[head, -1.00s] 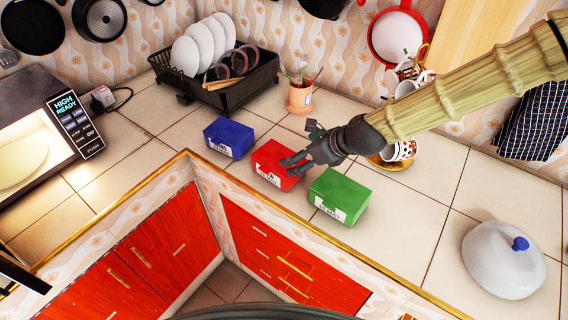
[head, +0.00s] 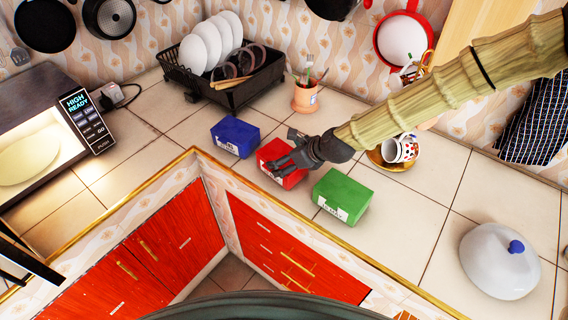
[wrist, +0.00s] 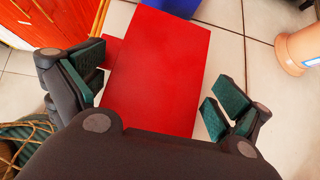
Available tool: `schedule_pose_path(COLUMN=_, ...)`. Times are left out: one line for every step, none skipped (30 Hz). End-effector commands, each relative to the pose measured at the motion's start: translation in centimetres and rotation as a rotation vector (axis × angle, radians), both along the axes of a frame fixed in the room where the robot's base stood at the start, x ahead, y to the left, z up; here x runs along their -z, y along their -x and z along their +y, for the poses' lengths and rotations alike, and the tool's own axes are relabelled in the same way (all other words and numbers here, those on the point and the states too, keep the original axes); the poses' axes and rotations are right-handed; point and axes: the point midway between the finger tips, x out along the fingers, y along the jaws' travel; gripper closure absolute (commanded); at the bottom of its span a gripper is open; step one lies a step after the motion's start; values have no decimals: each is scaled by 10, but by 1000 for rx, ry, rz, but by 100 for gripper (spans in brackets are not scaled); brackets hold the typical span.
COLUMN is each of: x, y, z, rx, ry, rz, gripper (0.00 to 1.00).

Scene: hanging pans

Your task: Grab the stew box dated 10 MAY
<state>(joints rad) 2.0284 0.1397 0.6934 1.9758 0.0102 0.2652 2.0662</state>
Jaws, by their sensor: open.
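Three stew boxes with white front labels stand in a row on the tiled counter: a blue box (head: 236,132), a red box (head: 292,181) and a green box (head: 343,190). The label dates are too small to read. My gripper (head: 276,164) is open over the red box and hides part of its top. In the wrist view, the red box (wrist: 158,60) lies between the spread fingers of my gripper (wrist: 155,95), with a gap on its right side. The blue box (wrist: 176,6) shows at the top edge there.
A dish rack (head: 215,75), a utensil cup (head: 306,97) and a cup on a saucer (head: 400,150) stand behind the boxes. A white lid (head: 498,262) is at the right and a microwave (head: 50,130) at the left. The counter's front edge (head: 260,197) runs close before the boxes.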

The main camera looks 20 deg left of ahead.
Motion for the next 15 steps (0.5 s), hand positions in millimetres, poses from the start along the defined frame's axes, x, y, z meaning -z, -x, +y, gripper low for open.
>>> schedule_pose_path(x=3, y=-1, z=4, rx=-1, ry=1, rz=1, gripper=0)
schedule_pose_path(x=5, y=-2, z=6, rx=0, ry=1, rz=0, gripper=0)
schedule_pose_path(x=8, y=-4, z=8, rx=0, ry=1, rz=0, gripper=0)
schedule_pose_path(x=9, y=-4, z=9, rx=1, ry=1, rz=1, gripper=0)
schedule_pose_path(x=11, y=-4, z=9, rx=-1, ry=2, rz=1, gripper=0)
schedule_pose_path(x=13, y=-4, z=10, rx=-1, ry=2, rz=1, gripper=0)
schedule_pose_path(x=14, y=-5, z=10, rx=-1, ry=2, rz=1, gripper=0)
schedule_pose_path(x=15, y=-5, z=10, rx=-1, ry=2, rz=1, gripper=0)
schedule_pose_path(x=15, y=-5, z=10, rx=-1, ry=2, rz=1, gripper=0)
schedule_pose_path(x=16, y=-5, z=10, rx=0, ry=3, rz=1, gripper=0)
schedule_pose_path(x=16, y=-5, z=10, rx=1, ry=2, rz=2, gripper=0)
schedule_pose_path(x=16, y=-5, z=10, rx=1, ry=2, rz=2, gripper=0)
schedule_pose_path(x=16, y=-5, z=10, rx=1, ry=2, rz=2, gripper=0)
schedule_pose_path(x=17, y=-5, z=10, rx=1, ry=3, rz=2, gripper=0)
schedule_pose_path(x=17, y=-5, z=10, rx=1, ry=3, rz=2, gripper=5)
